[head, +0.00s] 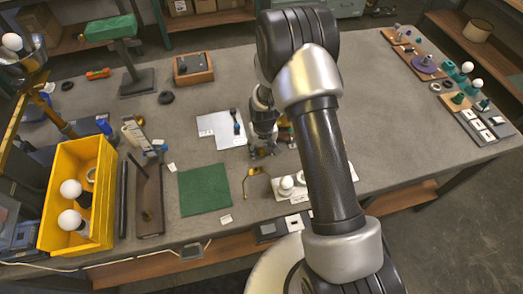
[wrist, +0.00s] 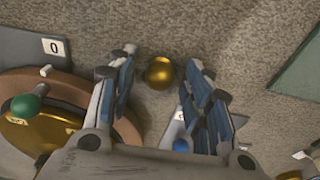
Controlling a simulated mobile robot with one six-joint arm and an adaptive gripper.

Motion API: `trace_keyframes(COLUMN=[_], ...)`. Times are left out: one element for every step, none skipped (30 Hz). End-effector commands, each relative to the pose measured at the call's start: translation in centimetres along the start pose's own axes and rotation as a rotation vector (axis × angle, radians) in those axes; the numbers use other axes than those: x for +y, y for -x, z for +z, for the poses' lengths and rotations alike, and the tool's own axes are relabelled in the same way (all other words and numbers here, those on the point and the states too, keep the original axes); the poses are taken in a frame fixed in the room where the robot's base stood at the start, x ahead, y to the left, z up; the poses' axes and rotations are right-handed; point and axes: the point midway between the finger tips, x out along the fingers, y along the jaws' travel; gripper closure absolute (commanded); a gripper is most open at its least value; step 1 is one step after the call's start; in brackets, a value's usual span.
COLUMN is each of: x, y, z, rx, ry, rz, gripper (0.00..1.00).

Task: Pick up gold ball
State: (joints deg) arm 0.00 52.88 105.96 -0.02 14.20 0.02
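The gold ball (wrist: 159,73) is on the grey tabletop in the wrist view, between the fingertips of my gripper (wrist: 162,62). The fingers are spread wide, with visible gaps on both sides of the ball. They do not appear to touch it. In the head view my gripper (head: 263,143) points down over the middle of the table, right of a white sheet. I cannot make out the ball in the head view; the gripper and arm cover that area.
In the wrist view a brown ring with a gold disc (wrist: 38,132) and green knob lies close left of the fingers. A grey plate marked 0 (wrist: 52,47) is behind it. A blue-topped piece (wrist: 181,145) sits under the gripper. A green mat (head: 205,188) lies left in the head view.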

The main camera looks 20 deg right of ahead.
Motion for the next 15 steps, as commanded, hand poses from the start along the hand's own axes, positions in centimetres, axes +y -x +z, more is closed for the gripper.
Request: trace_keyframes(x=[0.00,0.00,0.00,0.00,0.00,0.00,0.00,0.00,0.00,0.00,0.00,0.00,0.00,0.00,0.00], y=[0.01,0.01,0.01,0.01,0.01,0.01,0.01,0.02,0.01,0.01,0.01,0.01,0.02,0.01,0.01], z=[0.01,0.01,0.01,0.02,0.02,0.02,0.02,0.02,0.02,0.02,0.02,0.02,0.02,0.03,0.03], rx=[0.000,0.000,0.000,0.000,0.000,-0.001,-0.001,-0.001,-0.001,-0.001,-0.001,-0.001,-0.001,-0.001,-0.001], ry=[0.000,0.000,0.000,0.000,0.000,0.000,0.000,0.000,0.000,0.000,0.000,0.000,0.000,0.000,0.000], rz=[0.000,0.000,0.000,0.000,0.000,0.000,0.000,0.000,0.000,0.000,0.000,0.000,0.000,0.000,0.000], gripper=[0.60,0.62,0.65,0.67,0.69,0.71,0.73,0.75,0.78,0.80,0.82,0.85,0.87,0.89,0.91])
